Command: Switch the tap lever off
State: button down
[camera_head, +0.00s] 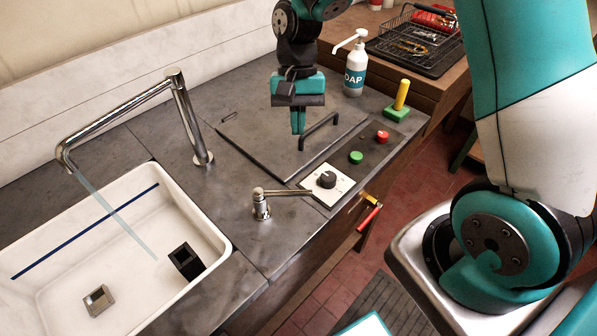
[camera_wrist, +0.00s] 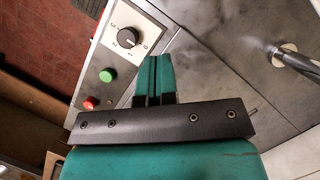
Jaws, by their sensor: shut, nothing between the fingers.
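The chrome tap (camera_head: 187,125) stands behind the white sink (camera_head: 222,232), its spout reaching left over the basin. A pale stream of water (camera_head: 115,213) runs from the spout. The tap lever (camera_head: 262,207) is a short chrome post on the counter right of the sink, with its thin handle pointing right towards the dial panel. My gripper (camera_head: 298,122) is shut and empty, pointing down above the hatch, behind and right of the lever. In the wrist view my gripper (camera_wrist: 154,75) has its fingers together; the tap (camera_wrist: 287,52) shows at right, and the lever is not visible.
A hatch with a black handle (camera_head: 320,128) lies under my gripper. Beside it are a dial (camera_head: 326,180), a green button (camera_head: 355,157) and a red button (camera_head: 382,137). A soap bottle (camera_head: 354,70) stands behind. Two small blocks lie in the sink.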

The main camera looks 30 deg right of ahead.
aim_at(286, 193)
jog(key=shift+s+a+f+p, duration=0.5)
jog(key=shift+s+f, duration=0.5)
jog(key=shift+f, duration=0.25)
jog(key=shift+s+a+f+p, duration=0.5)
jog(key=shift+s+f, duration=0.5)
jog(key=shift+f, duration=0.2)
jog(key=shift+s+a+f+p, duration=0.45)
jog(key=shift+s+f, duration=0.55)
jog(key=shift+f, duration=0.25)
